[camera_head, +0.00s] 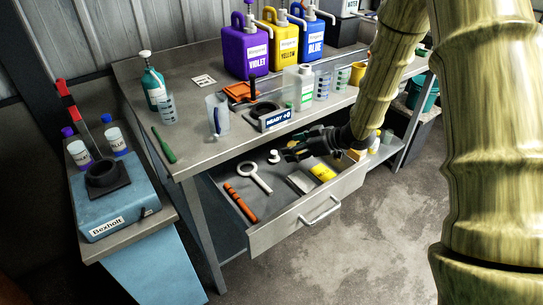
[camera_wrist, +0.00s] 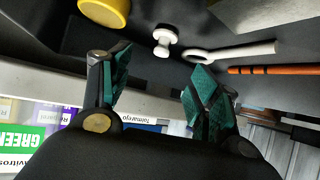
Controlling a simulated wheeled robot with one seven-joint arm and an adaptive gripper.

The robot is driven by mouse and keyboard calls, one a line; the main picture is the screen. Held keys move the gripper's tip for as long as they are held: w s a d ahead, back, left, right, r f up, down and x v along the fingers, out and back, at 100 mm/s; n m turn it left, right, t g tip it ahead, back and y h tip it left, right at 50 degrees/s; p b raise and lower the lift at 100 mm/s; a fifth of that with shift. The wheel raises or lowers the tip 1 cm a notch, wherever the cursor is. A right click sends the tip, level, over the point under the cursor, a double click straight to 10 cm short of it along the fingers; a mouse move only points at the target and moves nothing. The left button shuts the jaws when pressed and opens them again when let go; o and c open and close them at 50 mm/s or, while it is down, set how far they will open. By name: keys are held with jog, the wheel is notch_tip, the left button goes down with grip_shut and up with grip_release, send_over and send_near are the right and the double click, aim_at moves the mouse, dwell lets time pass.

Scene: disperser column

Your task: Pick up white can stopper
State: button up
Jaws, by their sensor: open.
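The white can stopper (camera_head: 274,156) is a small white knob-shaped piece in the open drawer (camera_head: 262,236). In the wrist view the stopper (camera_wrist: 164,40) shows a round knob on a short stem with a wider end, just beyond my fingertips and roughly between them. My gripper (camera_head: 288,153) reaches into the drawer area from the right, close beside the stopper. In the wrist view my gripper (camera_wrist: 161,66) has its two teal-padded fingers spread apart with nothing between them.
A white ring-handled tool (camera_head: 254,177), an orange rod (camera_head: 240,202) and a yellow item (camera_head: 322,172) also lie in the drawer. The workbench (camera_head: 190,95) above holds a READY sign (camera_head: 274,119), beakers and coloured jugs. A blue Bexholt machine (camera_head: 118,205) stands left.

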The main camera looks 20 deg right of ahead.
aim_at(274, 152)
jog(key=x, duration=0.4)
jog(key=shift+w+d+f, duration=0.1)
jog(key=shift+d+f, duration=0.1)
jog(key=shift+f, duration=0.05)
jog(key=shift+w+a+f, duration=0.2)
jog(key=shift+a, duration=0.25)
jog(key=shift+p+x, duration=0.3)
jog(key=shift+x, duration=2.05)
jog(key=shift+s, duration=0.15)
jog(key=c, duration=0.8)
